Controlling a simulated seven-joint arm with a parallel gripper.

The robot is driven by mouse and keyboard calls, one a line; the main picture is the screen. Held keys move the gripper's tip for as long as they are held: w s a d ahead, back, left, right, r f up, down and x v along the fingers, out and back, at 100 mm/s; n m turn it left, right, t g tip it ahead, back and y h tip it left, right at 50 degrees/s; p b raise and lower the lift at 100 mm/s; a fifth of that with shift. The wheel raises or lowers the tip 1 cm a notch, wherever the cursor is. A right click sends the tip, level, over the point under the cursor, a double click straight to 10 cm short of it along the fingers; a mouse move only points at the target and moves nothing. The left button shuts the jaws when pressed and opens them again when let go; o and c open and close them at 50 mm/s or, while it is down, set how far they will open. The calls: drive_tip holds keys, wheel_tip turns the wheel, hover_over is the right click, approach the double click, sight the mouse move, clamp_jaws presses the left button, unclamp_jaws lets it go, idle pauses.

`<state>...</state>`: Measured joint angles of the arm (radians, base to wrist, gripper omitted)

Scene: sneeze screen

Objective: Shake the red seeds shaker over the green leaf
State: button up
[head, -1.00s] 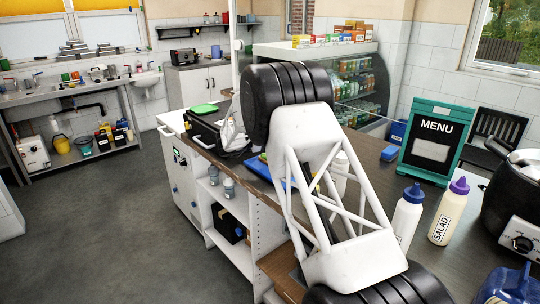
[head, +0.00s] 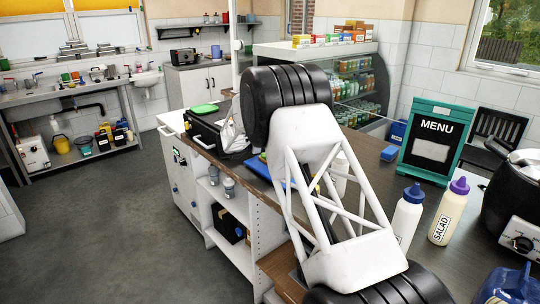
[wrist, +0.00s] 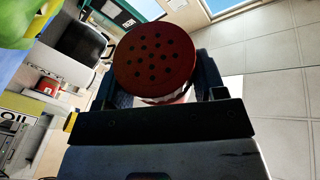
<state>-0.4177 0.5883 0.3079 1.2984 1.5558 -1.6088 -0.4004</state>
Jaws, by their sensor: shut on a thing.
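In the wrist view, the red shaker lid (wrist: 155,62), round with several dark holes, faces the camera. My gripper (wrist: 163,85) is shut on the shaker, with one dark finger on each side of it. Most of the shaker's body is hidden behind the lid and the gripper. A large blurred green shape (wrist: 28,24) is at the top left of the wrist view, apart from the shaker; I cannot tell if it is the green leaf. In the head view my arm hides the gripper and shaker, and no leaf can be made out there.
In the head view, a white bottle with a blue cap (head: 406,215), a SALAD bottle (head: 449,212), a MENU board (head: 432,150) and a black pot (head: 515,205) stand on the counter right of my arm. A black case (head: 205,132) is at the far left end.

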drive_tip(key=shift+f, duration=0.35)
drive_tip(key=shift+r, duration=1.75)
